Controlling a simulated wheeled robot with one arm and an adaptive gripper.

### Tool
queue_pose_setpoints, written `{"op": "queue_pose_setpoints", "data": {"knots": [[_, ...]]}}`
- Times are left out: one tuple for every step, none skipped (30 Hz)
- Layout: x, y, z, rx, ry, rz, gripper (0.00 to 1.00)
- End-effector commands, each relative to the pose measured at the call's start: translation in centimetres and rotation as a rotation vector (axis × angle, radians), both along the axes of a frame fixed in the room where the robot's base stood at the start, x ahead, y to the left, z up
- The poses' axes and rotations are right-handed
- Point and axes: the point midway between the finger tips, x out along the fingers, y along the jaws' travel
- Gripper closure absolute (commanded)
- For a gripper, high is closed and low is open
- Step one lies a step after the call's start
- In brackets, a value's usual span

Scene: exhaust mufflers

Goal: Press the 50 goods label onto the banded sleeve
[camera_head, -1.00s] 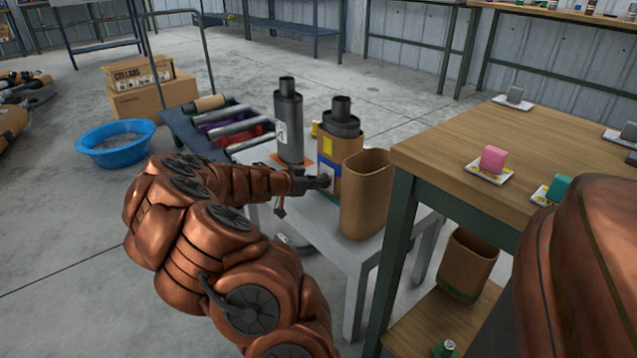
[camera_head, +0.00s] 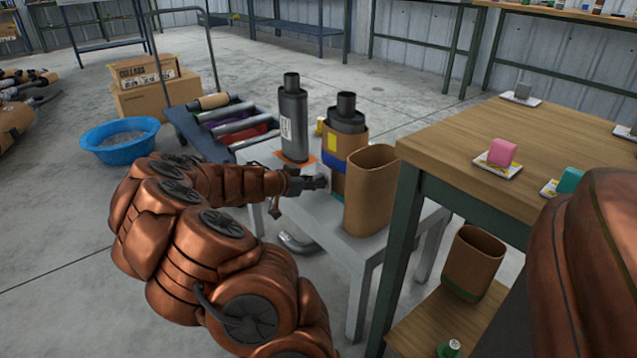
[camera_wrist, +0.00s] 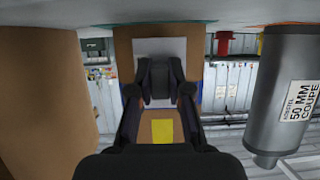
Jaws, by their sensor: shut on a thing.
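The banded sleeve (camera_head: 354,146) is an upright brown cardboard tube with a yellow patch, a blue band and green at its foot. It stands on a grey table around a dark muffler. My gripper (camera_head: 320,183) is at the sleeve's near left side, low down. In the wrist view, which looks upside down, my gripper (camera_wrist: 160,82) is shut in front of the sleeve (camera_wrist: 190,132). A pale label (camera_wrist: 160,46) shows behind its fingers; its print and grip are hidden. I cannot tell whether the label touches the sleeve. The yellow patch (camera_wrist: 162,131) shows between the fingers.
A dark muffler (camera_head: 292,125) with a white tag stands left of the sleeve. An empty brown sleeve (camera_head: 370,195) stands close on the right. The wooden table (camera_head: 450,150) at right holds small coloured blocks on cards. A cart (camera_head: 185,130) stands behind left.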

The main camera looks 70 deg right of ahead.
Motion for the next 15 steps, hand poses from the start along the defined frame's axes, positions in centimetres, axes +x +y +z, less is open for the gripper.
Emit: {"op": "queue_pose_setpoints", "data": {"knots": [[0.1,0.2,0.0,-0.001,0.0,0.001,0.97],[0.2,0.3,0.0,-0.001,0.0,0.0,0.97],[0.2,0.4,0.0,-0.001,0.0,0.0,0.97],[0.3,0.5,0.0,-0.001,0.0,0.0,0.97],[0.4,0.6,0.0,-0.001,0.0,0.0,0.97],[0.4,0.8,0.0,-0.001,0.0,0.0,0.97],[0.5,0.9,0.0,-0.001,0.0,0.0,0.97],[0.6,1.0,0.0,-0.001,0.0,0.0,0.97],[0.6,1.1,0.0,-0.001,0.0,0.0,0.97],[0.7,1.3,0.0,-0.001,0.0,0.0,0.97],[0.7,1.4,0.0,-0.001,0.001,-0.001,0.97],[0.8,1.5,0.0,-0.001,0.001,-0.001,0.97],[0.8,1.6,0.0,-0.001,0.001,-0.001,0.97],[0.9,1.7,0.0,-0.002,0.001,0.0,0.97],[1.0,1.9,0.1,-0.001,0.002,0.0,0.97]]}}
